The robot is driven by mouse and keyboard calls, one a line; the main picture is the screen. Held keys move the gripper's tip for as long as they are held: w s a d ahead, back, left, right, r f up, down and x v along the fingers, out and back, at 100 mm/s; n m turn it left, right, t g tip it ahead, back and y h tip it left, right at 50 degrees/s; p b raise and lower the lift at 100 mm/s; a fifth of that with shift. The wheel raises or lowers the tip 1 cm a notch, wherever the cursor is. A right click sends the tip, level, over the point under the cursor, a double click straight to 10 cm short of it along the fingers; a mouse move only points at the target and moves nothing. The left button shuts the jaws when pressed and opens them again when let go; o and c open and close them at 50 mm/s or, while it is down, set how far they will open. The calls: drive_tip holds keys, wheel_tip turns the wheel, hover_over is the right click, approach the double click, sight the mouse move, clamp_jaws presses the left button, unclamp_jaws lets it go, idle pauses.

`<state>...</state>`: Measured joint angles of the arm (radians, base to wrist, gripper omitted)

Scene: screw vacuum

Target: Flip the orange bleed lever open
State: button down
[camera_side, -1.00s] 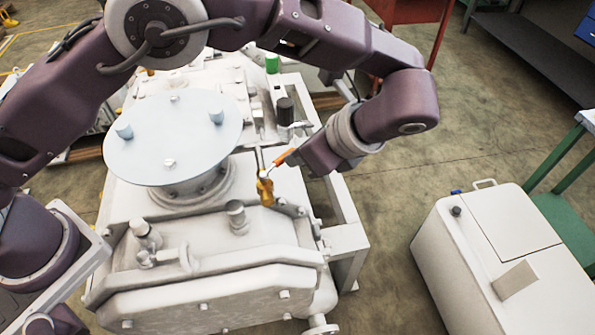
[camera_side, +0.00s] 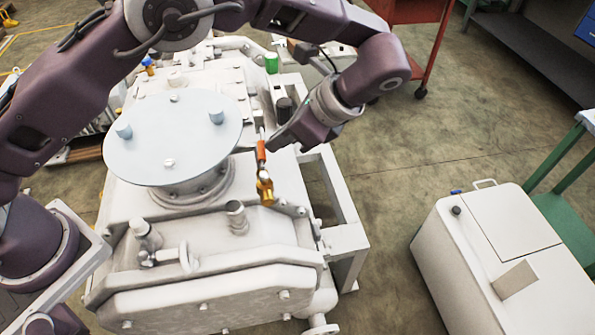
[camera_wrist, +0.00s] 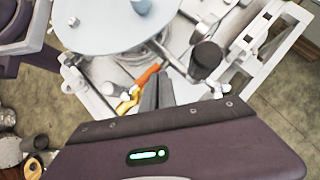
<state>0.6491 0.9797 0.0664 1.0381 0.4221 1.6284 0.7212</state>
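The orange bleed lever (camera_side: 261,150) stands out from a brass valve (camera_side: 265,190) on the white pump body. In the side view it points away from the valve, toward the back of the pump. In the wrist view the lever (camera_wrist: 149,75) shows just left of my fingers, and part of the brass valve (camera_wrist: 127,102) is lower left. My gripper (camera_side: 273,140) is at the lever's right side, close to its far end; I cannot tell if they touch. Its dark fingers (camera_wrist: 157,88) look pressed together with nothing between them.
A round pale plate (camera_side: 172,137) on the pump is left of the lever. A black-capped cylinder (camera_side: 284,110) stands behind my gripper, and a short grey post (camera_side: 237,217) is in front left. Open floor lies to the right, before a white cabinet (camera_side: 490,260).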

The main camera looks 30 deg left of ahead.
drive_tip(key=shift+a, duration=0.4)
idle(0.4)
drive_tip(key=v, duration=0.7)
idle(0.3)
drive_tip(key=s+a+r+n+t+h, duration=0.1)
drive_tip(key=s+a+r+n+h, duration=0.2)
drive_tip(key=a+r, duration=0.35)
drive_tip(key=s+a+r+n+t+h, duration=0.1)
drive_tip(key=s+a+r+n+h, duration=0.15)
drive_tip(key=a+r+n, duration=0.35)
drive_tip(key=s+a+f+n+t+h, duration=0.1)
drive_tip(key=s+a+n+t, duration=0.1)
drive_tip(key=s, duration=0.6)
drive_tip(key=s+a+f+n+t+h, duration=0.1)
drive_tip(key=s+a+n+t, duration=0.1)
drive_tip(key=s+n, duration=0.3)
drive_tip(key=s+a, duration=0.1)
drive_tip(key=s, duration=0.3)
drive_tip(key=shift+s+f+t, duration=0.15)
drive_tip(key=shift+s+t, duration=0.2)
drive_tip(key=shift+t, duration=0.05)
